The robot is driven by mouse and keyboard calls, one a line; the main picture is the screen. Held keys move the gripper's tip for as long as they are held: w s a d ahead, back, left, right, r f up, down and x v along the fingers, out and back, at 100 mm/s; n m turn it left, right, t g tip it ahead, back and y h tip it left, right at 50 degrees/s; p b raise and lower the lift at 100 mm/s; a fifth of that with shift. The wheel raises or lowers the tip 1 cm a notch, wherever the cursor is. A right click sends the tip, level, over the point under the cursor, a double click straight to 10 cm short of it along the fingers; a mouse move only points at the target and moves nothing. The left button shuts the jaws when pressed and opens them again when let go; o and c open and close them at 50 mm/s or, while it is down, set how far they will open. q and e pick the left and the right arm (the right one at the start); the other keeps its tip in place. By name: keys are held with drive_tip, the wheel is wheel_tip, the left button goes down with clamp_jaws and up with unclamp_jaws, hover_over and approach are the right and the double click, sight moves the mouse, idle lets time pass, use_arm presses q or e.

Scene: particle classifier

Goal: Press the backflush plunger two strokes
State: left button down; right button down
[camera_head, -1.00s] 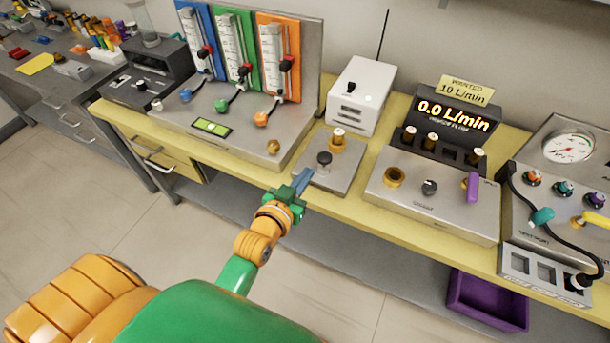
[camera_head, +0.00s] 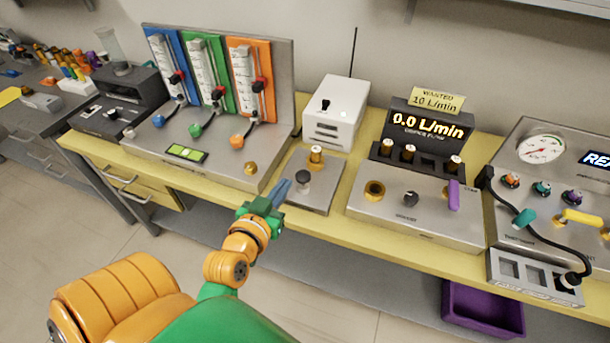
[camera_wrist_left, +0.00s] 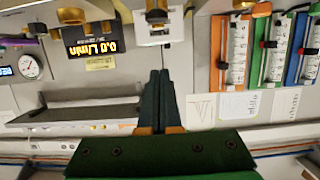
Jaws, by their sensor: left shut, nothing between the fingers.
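A small metal plate (camera_head: 322,196) on the yellow bench carries a black round knob (camera_head: 303,176) on a short stem and a brass fitting with a pale top (camera_head: 316,156). The black knob looks like the backflush plunger, but I can read no label on it. My left gripper (camera_head: 283,186) is shut and empty, its blue-grey fingers just left of and slightly below the knob in the head view. I cannot tell whether they touch it. In the left wrist view the shut fingers (camera_wrist_left: 159,98) point toward the wall, and the knob is not clearly visible. My right gripper is not in view.
Left stands a panel with blue, green and orange flow tubes (camera_head: 206,75). Behind the plate is a white box (camera_head: 335,115) with a thin antenna. Right are a flow display reading 0.0 L/min (camera_head: 434,127) and a gauge panel (camera_head: 540,149). A purple bin (camera_head: 482,310) sits below.

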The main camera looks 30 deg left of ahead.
use_arm(q)
hover_over(300, 183)
wheel_tip(300, 183, down, 2)
wheel_tip(300, 183, down, 4)
drive_tip(key=shift+s+r, duration=0.1)
drive_tip(key=shift+s+f, duration=0.1)
drive_tip(key=shift+f, duration=0.2)
wheel_tip(300, 183, down, 3)
drive_tip(key=shift+d+f+b, duration=0.1)
drive_tip(key=shift+b, duration=1.1)
drive_tip(key=r+p, duration=0.5)
drive_tip(key=shift+w, duration=0.2)
drive_tip(key=v, duration=1)
drive_tip(key=shift+s+f+b, duration=0.2)
drive_tip(key=shift+f+b, duration=0.05)
drive_tip(key=shift+b, duration=0.15)
